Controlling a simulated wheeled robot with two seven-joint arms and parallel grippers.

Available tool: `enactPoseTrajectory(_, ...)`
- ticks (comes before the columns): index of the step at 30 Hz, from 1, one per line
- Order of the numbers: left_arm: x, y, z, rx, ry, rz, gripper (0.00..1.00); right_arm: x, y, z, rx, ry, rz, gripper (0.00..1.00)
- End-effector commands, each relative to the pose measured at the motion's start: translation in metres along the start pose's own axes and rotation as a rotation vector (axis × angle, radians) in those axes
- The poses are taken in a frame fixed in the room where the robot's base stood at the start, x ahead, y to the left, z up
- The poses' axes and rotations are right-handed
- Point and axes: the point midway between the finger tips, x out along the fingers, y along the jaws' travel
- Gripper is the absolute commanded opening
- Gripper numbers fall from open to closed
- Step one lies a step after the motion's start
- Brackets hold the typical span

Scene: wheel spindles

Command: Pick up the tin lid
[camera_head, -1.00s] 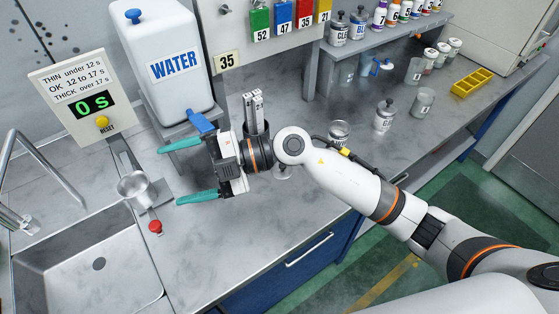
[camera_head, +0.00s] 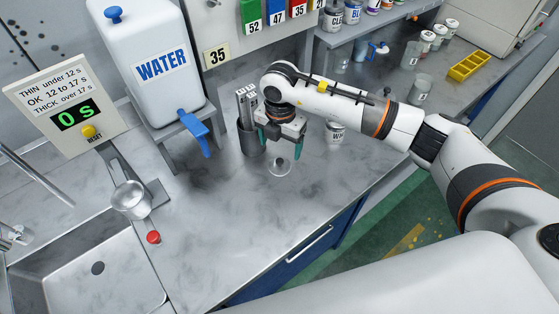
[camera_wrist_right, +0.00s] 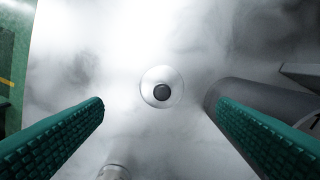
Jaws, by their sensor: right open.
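The tin lid (camera_head: 280,167) is a small pale disc with a dark round knob, lying on the grey worktop. In the right wrist view the lid (camera_wrist_right: 150,79) sits near the middle, its knob facing me. My right gripper (camera_head: 281,146) points down above the lid, open and empty. In the right wrist view its green fingers (camera_wrist_right: 160,105) are spread wide, one on each side of the lid and apart from it. My left gripper is not in view.
A dark cylindrical holder (camera_head: 249,140) with upright strips stands close left of the gripper; it shows beside the right finger in the wrist view (camera_wrist_right: 250,92). A labelled tin (camera_head: 336,133) stands to the right. The worktop in front (camera_head: 235,225) is clear.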

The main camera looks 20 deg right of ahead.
Motion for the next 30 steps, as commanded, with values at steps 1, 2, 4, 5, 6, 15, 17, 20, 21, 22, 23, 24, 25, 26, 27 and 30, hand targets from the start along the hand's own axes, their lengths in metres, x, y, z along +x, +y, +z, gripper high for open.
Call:
enactPoseTrajectory(1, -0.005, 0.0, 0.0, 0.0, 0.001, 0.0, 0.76, 0.005, 0.0, 0.001, 0.001, -0.003, 0.002, 0.81)
enactPoseTrajectory(2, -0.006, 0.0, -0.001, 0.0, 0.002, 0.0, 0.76, 0.009, 0.0, 0.001, 0.0, -0.003, 0.001, 0.81)
enactPoseTrajectory(4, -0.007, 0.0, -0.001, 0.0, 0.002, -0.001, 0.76, 0.015, 0.0, 0.0, -0.001, -0.002, 0.0, 0.81)
enactPoseTrajectory(5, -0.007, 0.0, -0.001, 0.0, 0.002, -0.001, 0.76, 0.017, -0.001, 0.0, -0.001, -0.002, -0.001, 0.81)
enactPoseTrajectory(6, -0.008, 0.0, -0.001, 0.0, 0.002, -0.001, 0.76, 0.019, -0.001, 0.001, -0.002, -0.002, -0.001, 0.81)
enactPoseTrajectory(15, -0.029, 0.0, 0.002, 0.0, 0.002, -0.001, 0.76, 0.059, -0.001, 0.001, -0.001, -0.004, 0.0, 0.81)
enactPoseTrajectory(17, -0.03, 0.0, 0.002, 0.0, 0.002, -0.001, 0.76, 0.065, -0.001, 0.001, -0.002, -0.004, 0.0, 0.81)
enactPoseTrajectory(20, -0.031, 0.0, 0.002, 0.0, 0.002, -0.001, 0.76, 0.071, -0.001, 0.0, -0.002, -0.003, -0.002, 0.81)
enactPoseTrajectory(21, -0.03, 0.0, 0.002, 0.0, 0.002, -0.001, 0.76, 0.072, -0.001, 0.0, -0.002, -0.003, -0.003, 0.81)
enactPoseTrajectory(22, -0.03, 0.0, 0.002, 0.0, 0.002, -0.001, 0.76, 0.072, -0.002, 0.0, -0.003, -0.002, -0.003, 0.81)
enactPoseTrajectory(23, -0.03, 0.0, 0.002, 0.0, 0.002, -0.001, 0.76, 0.072, -0.002, 0.0, -0.003, -0.002, -0.003, 0.81)
enactPoseTrajectory(24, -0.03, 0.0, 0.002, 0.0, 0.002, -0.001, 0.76, 0.072, -0.002, 0.0, -0.003, -0.002, -0.003, 0.81)
enactPoseTrajectory(25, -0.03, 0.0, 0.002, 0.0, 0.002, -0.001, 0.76, 0.072, -0.002, 0.0, -0.003, -0.002, -0.003, 0.81)
enactPoseTrajectory(26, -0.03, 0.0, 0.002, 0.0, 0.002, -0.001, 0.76, 0.072, -0.002, 0.0, -0.003, -0.002, -0.003, 0.81)
enactPoseTrajectory(27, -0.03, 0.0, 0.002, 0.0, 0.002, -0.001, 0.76, 0.072, -0.002, 0.0, -0.003, -0.002, -0.003, 0.74)
enactPoseTrajectory(30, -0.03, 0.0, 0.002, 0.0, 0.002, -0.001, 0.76, 0.072, -0.002, 0.0, -0.003, -0.002, -0.003, 0.58)
